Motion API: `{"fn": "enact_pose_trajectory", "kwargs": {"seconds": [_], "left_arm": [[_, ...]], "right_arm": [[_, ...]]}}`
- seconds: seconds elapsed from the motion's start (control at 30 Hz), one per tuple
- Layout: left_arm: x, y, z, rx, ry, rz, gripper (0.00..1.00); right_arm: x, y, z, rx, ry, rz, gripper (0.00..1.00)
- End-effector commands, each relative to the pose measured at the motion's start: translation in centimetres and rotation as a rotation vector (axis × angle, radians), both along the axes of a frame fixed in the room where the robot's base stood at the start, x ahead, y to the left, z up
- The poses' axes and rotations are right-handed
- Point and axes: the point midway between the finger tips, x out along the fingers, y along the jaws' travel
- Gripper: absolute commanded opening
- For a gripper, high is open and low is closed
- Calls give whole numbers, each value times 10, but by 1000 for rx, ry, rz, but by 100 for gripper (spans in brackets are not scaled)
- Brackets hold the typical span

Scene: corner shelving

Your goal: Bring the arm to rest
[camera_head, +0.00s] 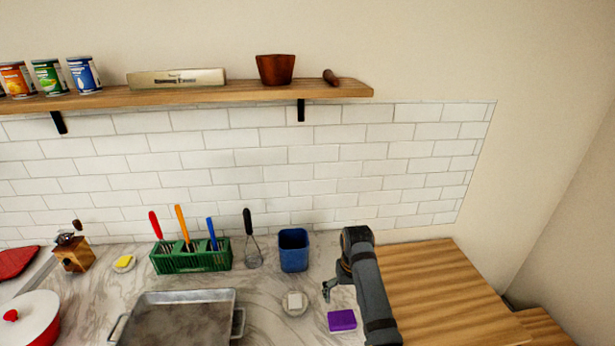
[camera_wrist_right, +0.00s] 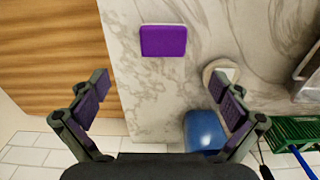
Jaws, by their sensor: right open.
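My right gripper (camera_head: 328,290) hangs over the right end of the marble counter in the head view, with its arm coming in from the bottom right. In the right wrist view the two fingers of the right gripper (camera_wrist_right: 160,110) are wide apart with nothing between them. A purple sponge (camera_head: 342,320) lies on the counter near the gripper, apart from it. The sponge also shows in the right wrist view (camera_wrist_right: 163,41), beyond the fingertips. My left gripper is in neither view.
A blue cup (camera_head: 293,252) and a small dish with a white block (camera_head: 295,301) stand close to the right gripper. A green utensil rack (camera_head: 190,260) and a metal pan (camera_head: 180,318) are further left. A wooden surface (camera_head: 440,290) lies right. A shelf (camera_head: 200,95) runs above.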

Motion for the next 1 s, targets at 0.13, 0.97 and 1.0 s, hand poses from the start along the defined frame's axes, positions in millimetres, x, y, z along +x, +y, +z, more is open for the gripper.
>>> {"fn": "enact_pose_trajectory", "kwargs": {"seconds": [0.13,0.97,1.0], "left_arm": [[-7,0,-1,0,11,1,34],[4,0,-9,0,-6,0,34],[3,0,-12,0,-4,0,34]], "right_arm": [[-53,-37,-39,-17,-45,-43,100],[-247,-90,-37,-85,-267,49,100],[-245,-91,-50,-84,-262,47,100]]}}
